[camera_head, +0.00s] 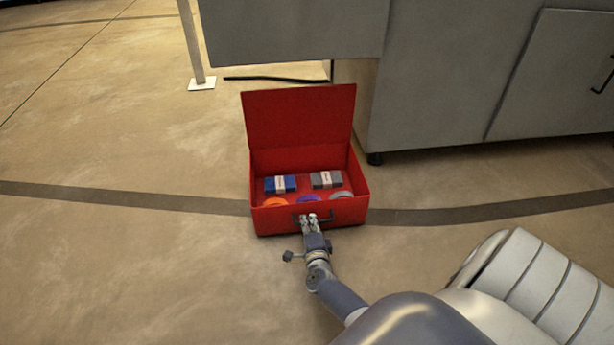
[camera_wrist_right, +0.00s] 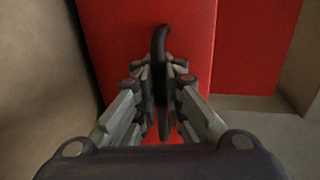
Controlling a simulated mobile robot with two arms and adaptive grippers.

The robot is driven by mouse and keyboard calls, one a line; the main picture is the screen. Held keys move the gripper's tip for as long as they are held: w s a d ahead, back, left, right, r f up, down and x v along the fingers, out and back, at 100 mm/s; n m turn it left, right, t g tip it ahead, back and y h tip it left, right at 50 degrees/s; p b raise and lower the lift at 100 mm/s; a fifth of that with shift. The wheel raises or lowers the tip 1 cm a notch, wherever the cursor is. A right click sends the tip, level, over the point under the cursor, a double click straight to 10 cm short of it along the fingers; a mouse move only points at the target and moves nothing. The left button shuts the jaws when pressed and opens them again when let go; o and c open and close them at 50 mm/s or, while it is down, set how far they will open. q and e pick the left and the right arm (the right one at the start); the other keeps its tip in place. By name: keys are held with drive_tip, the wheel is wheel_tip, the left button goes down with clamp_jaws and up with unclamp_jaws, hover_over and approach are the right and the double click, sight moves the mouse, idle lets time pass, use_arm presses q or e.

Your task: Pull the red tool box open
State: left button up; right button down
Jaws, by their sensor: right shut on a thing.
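The red tool box (camera_head: 262,219) stands on the floor in the middle of the head view. Its lid (camera_head: 300,117) is up, about upright at the back. Inside lie a blue block (camera_head: 280,184), a grey block (camera_head: 326,179) and orange, purple and grey round items along the front. My right gripper (camera_head: 309,219) is at the front wall, shut on the dark handle (camera_head: 328,217). In the right wrist view the handle (camera_wrist_right: 159,45) runs between the fingers (camera_wrist_right: 160,105), against the red front (camera_wrist_right: 110,40). My left gripper is not in view.
Grey cabinets (camera_head: 450,80) stand behind and to the right of the box. A thin post (camera_head: 195,45) with a white foot stands at the back left. A dark stripe (camera_head: 120,196) crosses the floor. The floor left of the box is clear.

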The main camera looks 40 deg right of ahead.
drive_tip(key=shift+s+a, duration=0.2)
drive_tip(key=shift+s, duration=0.2)
drive_tip(key=shift+s+a, duration=0.1)
drive_tip(key=c, duration=1.7)
unclamp_jaws()
